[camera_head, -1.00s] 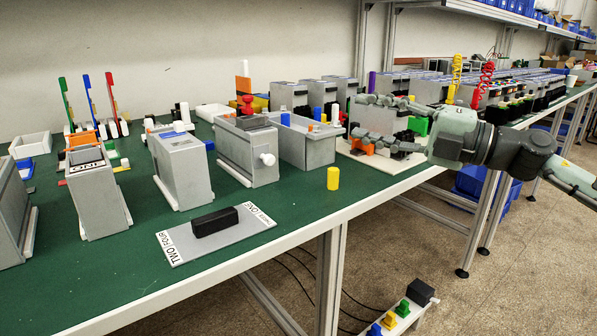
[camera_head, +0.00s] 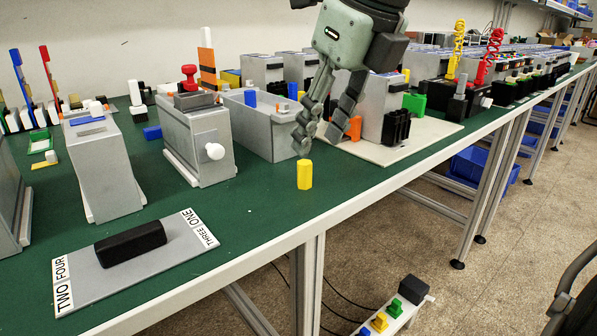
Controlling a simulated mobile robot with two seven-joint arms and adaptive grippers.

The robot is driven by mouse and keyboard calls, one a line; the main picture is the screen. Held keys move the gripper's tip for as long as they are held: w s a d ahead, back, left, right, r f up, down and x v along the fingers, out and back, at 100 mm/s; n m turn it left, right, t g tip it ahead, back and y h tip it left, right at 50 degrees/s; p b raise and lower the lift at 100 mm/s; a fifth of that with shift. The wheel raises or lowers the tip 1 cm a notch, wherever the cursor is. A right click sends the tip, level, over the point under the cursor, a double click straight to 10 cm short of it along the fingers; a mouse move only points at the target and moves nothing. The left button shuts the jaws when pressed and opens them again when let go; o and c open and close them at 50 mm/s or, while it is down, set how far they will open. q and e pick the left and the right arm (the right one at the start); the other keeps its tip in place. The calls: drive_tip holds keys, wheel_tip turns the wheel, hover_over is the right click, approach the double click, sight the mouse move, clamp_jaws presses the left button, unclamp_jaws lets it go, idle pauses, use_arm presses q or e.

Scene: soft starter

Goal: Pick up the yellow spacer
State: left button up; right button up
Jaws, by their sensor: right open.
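The yellow spacer (camera_head: 304,175) is a small upright block on the green table top, near its front edge. My right gripper (camera_head: 322,138) points down from above, with its fingers spread open and empty. Its fingertips are above and slightly right of the spacer in the picture, apart from it. One fingertip appears close to the spacer's top; the exact depth gap is hard to tell. My left gripper does not show.
A grey open box (camera_head: 262,128) stands behind the spacer. A grey unit with a white knob (camera_head: 215,151) is to the left. A labelled grey plate with a black block (camera_head: 131,243) lies front left. A white board (camera_head: 432,132) with parts is to the right. Green table around the spacer is clear.

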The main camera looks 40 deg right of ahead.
sight(305, 162)
drive_tip(key=x, duration=0.6)
drive_tip(key=shift+w+a+f, duration=0.15)
drive_tip(key=shift+w, duration=0.2)
drive_tip(key=c, duration=0.9)
